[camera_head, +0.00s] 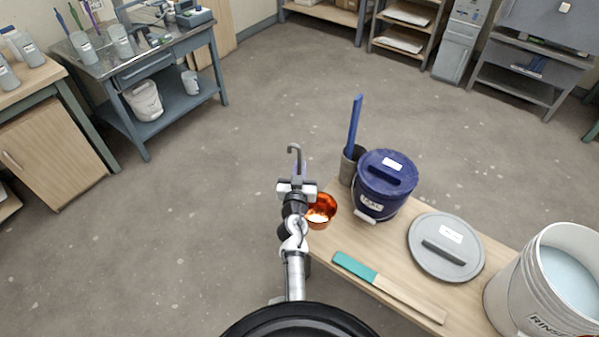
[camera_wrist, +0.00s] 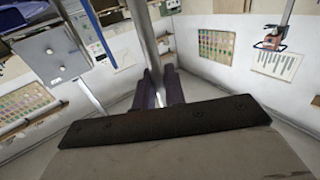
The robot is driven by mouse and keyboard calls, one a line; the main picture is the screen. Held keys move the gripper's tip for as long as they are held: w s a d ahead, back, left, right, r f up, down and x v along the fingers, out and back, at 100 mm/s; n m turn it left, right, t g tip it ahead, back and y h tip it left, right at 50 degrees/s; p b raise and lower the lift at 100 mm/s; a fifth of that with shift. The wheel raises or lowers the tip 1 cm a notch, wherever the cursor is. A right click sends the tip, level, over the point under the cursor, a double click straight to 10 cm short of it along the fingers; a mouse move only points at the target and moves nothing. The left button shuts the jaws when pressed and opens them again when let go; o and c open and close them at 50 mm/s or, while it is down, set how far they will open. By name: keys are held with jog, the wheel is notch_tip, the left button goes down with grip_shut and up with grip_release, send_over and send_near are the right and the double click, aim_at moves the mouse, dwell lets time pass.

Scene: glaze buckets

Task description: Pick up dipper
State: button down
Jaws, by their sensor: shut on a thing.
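My gripper (camera_head: 297,181) is at the left end of the wooden table, shut on the grey handle of the dipper (camera_head: 294,150). The handle's hooked end sticks up above my gripper. In the wrist view the handle (camera_wrist: 143,35) runs up from between my two dark purple fingers (camera_wrist: 160,90). A shiny copper cup (camera_head: 322,212) shows just right of and below my gripper, by the table's end. It looks like the dipper's bowl, but my gripper and arm hide where it joins the handle. I cannot tell whether it touches the table.
A dark blue lidded bucket (camera_head: 385,185) and a grey holder with a blue tool (camera_head: 353,135) stand right of my gripper. A grey lid (camera_head: 446,247), a teal-and-wood stick (camera_head: 390,287) and a white rinse bucket (camera_head: 545,285) are farther along the table (camera_head: 400,240). Floor left is clear.

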notch_tip(320, 180, up, 2)
jog(key=shift+b, duration=0.4)
notch_tip(320, 180, up, 9)
jog(key=shift+r, duration=0.1)
jog(key=c, duration=2)
grip_release()
jog(key=shift+c, duration=0.2)
grip_shut()
